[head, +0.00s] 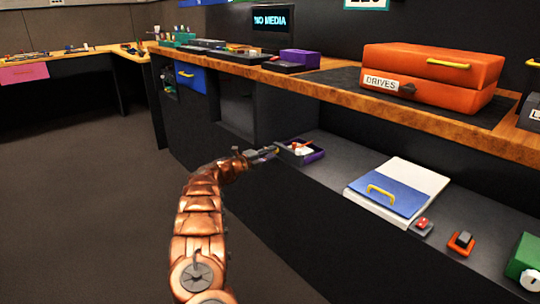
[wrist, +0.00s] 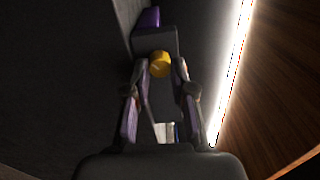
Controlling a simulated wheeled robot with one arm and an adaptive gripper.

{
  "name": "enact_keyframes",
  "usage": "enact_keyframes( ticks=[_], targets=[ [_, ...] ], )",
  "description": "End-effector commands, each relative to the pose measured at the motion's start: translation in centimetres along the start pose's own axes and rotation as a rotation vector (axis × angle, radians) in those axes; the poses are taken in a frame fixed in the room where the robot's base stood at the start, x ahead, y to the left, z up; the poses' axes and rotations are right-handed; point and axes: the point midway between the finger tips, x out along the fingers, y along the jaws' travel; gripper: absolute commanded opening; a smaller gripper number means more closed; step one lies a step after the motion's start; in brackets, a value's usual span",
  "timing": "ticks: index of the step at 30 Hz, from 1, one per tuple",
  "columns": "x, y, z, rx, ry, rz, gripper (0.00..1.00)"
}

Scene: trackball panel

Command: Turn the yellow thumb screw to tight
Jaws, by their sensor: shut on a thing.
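The yellow thumb screw (wrist: 159,64) shows in the wrist view as a small round knob, on the end of a dark grey body with a purple part (wrist: 150,17) behind it. My gripper (wrist: 163,72) has one finger on each side of the screw, and its fingertips are closed on it. In the head view my gripper (head: 266,154) is at the left end of the open, purple-sided box (head: 316,156) on the lower shelf. The screw is too small and covered there to make out clearly. I cannot tell how far it is turned.
The lower shelf (head: 335,149) also holds a blue panel with a yellow handle (head: 388,198), a small red-topped block (head: 422,225) and an orange block (head: 461,243). The wooden counter (head: 340,90) overhangs it, with an orange drives case (head: 430,75). The floor at left is clear.

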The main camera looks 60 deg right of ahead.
Motion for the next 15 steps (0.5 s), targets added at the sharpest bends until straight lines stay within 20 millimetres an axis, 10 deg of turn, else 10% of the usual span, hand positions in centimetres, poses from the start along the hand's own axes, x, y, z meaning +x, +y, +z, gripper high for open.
enact_keyframes(
  ticks=[6, 7, 15],
  targets=[
    [0.1, 0.09, -0.17, 0.0, 0.004, 0.001, 0.0],
    [0.11, 0.09, -0.17, -0.001, 0.004, 0.001, 0.26],
    [0.07, 0.05, -0.1, -0.001, 0.002, 0.001, 0.49]
  ],
)
